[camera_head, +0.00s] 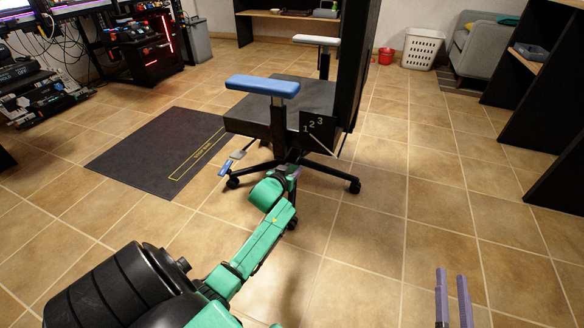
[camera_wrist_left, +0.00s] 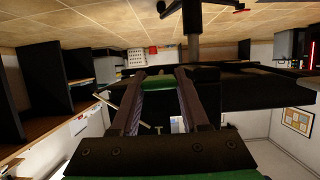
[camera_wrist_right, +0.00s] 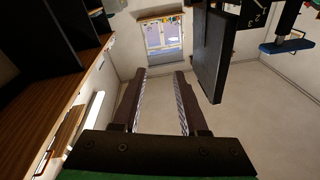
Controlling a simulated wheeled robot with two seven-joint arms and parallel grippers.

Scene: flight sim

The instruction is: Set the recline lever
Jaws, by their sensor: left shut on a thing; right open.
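The chair has a black seat (camera_head: 280,92), a black backrest (camera_head: 359,60) and a blue armrest (camera_head: 262,86). A black plate marked 1, 2, 3 (camera_head: 318,124) is on the seat's near side, with a thin pale pointer (camera_head: 322,145) at it. My left gripper (camera_head: 294,173) is under the plate at the seat's lower edge, its fingertips partly hidden. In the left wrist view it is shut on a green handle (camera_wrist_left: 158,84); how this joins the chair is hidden. My right gripper (camera_head: 453,282) is open and empty, low at the right; it shows in its wrist view (camera_wrist_right: 160,78).
A blue-ended lever (camera_head: 226,167) sticks out low at the chair's left. A dark mat (camera_head: 150,150) lies to the left. Black shelving (camera_head: 545,100) stands at the right. The tiled floor (camera_head: 420,200) between chair and shelving is clear.

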